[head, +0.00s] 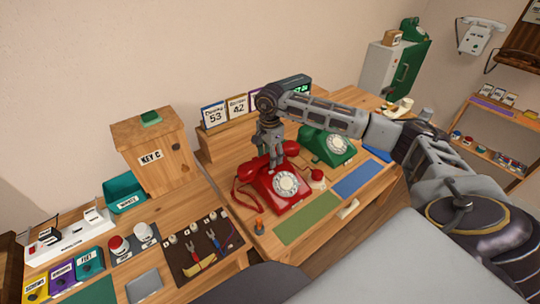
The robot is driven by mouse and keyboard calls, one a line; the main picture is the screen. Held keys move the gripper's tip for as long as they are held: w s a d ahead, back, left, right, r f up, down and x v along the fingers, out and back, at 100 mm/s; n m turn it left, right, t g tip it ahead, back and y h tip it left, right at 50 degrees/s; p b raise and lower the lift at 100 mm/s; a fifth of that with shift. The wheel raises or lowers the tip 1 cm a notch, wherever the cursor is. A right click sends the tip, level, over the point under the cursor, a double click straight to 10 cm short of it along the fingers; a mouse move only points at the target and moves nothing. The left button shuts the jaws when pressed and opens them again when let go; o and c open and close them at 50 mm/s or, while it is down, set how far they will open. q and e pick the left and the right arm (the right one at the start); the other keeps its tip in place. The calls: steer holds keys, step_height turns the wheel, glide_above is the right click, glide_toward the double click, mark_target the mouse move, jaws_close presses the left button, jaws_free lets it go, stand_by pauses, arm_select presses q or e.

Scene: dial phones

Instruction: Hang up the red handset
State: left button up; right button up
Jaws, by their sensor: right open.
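The red phone (285,184) with its white dial stands on the wooden desk. A red handset (252,168) shows at the back left of the phone, partly hidden by my right gripper (271,153). A coiled red cord (236,196) hangs at the phone's left. My right gripper is open and points down over the back of the phone, at the handset. I cannot tell whether its fingers touch the handset or whether the handset sits fully in the cradle. My left gripper is not in view.
A green phone (327,146) stands close behind on the right. A small red round thing (317,175) is right of the red phone. Green (307,218) and blue (358,180) mats lie in front. A wooden box (152,150) and a tool board (201,246) are left.

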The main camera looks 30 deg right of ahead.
steer(key=shift+r, duration=4)
steer(key=shift+r, duration=0.1)
